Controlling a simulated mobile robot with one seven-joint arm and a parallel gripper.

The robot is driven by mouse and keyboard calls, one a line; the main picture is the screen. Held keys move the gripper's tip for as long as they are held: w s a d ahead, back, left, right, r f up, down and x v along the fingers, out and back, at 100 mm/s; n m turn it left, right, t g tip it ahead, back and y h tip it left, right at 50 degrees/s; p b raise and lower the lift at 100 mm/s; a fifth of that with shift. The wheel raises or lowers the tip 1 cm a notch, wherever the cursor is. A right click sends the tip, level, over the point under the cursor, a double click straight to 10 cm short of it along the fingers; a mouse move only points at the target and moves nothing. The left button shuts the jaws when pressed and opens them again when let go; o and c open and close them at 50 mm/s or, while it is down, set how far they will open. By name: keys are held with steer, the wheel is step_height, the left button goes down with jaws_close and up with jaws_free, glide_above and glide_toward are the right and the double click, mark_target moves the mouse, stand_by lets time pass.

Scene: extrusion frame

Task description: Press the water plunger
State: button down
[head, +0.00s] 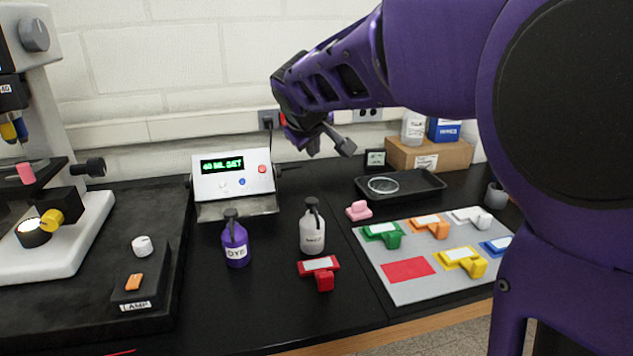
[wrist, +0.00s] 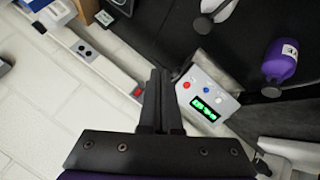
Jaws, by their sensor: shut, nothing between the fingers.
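The white bottle (head: 312,234) stands upright on the black bench, with a dark pump plunger (head: 312,205) on top. Its label is too small to read surely. The purple bottle (head: 236,246), labelled DYE, stands to its left; it also shows in the wrist view (wrist: 280,62). My gripper (head: 332,145) is shut and empty, well above the bench and above and behind the white bottle. In the wrist view its fingers (wrist: 160,98) lie together against the wall and the control box.
A control box (head: 232,178) with a green display stands behind the bottles. A red block (head: 320,268) lies in front of the white bottle. A grey mat (head: 405,290) with several coloured blocks and a black tray (head: 418,190) are right. A microscope (head: 60,220) stands left.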

mark_target(313, 199)
step_height(313, 199, down, 9)
steer(key=b, duration=0.7)
steer(key=shift+w+a, duration=0.1)
steer(key=shift+f, duration=0.15)
stand_by(1.7)
steer(key=shift+f, duration=0.25)
steer(key=shift+f, duration=0.9)
stand_by(1.0)
steer(key=shift+r, duration=0.1)
steer(key=shift+r+p, duration=0.75)
steer(key=shift+r, duration=0.45)
